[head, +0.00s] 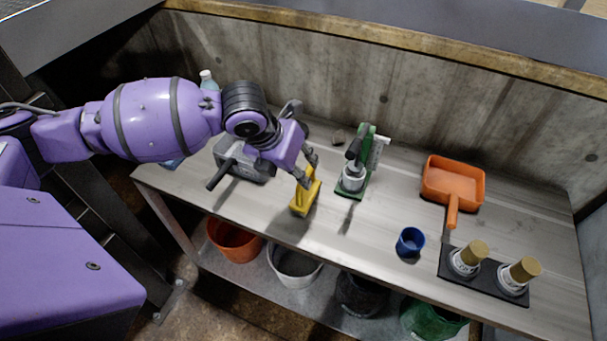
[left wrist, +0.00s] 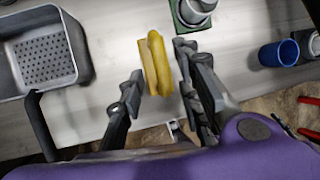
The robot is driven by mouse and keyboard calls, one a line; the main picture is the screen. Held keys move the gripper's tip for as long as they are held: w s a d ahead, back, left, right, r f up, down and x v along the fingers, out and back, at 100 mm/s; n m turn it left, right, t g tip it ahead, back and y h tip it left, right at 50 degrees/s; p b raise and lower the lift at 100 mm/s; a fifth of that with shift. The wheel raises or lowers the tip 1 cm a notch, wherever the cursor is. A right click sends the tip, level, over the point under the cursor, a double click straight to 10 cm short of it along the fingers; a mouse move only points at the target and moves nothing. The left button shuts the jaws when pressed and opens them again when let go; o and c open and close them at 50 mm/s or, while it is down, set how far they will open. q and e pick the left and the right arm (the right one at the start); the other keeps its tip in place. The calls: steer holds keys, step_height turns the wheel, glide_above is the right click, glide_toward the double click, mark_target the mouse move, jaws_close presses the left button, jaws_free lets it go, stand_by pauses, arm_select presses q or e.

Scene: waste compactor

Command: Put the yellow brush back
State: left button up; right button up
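The yellow brush (head: 305,197) is near the middle of the workbench (head: 270,215) in the head view, just below my left gripper (head: 307,167). In the left wrist view the brush (left wrist: 157,62) lies lengthwise between the lines of the two fingers of my left gripper (left wrist: 163,85). The fingers are spread, with a small gap showing on the brush's right side. The left fingertip is very close to the brush; I cannot tell whether it touches. Whether the brush rests on the bench or is just above it is unclear. My right gripper is in neither view.
A grey perforated pan (head: 242,163) is left of the brush, and a green stand (head: 361,185) is right of it. Further right are an orange dustpan (head: 454,183), a blue cup (head: 410,242) and cans on a black tray (head: 484,280). Buckets (head: 294,268) stand below.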

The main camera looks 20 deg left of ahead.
arm_select(q)
steer(key=v, duration=0.6)
steer(key=shift+s+r, duration=0.25)
steer(key=shift+r, duration=0.05)
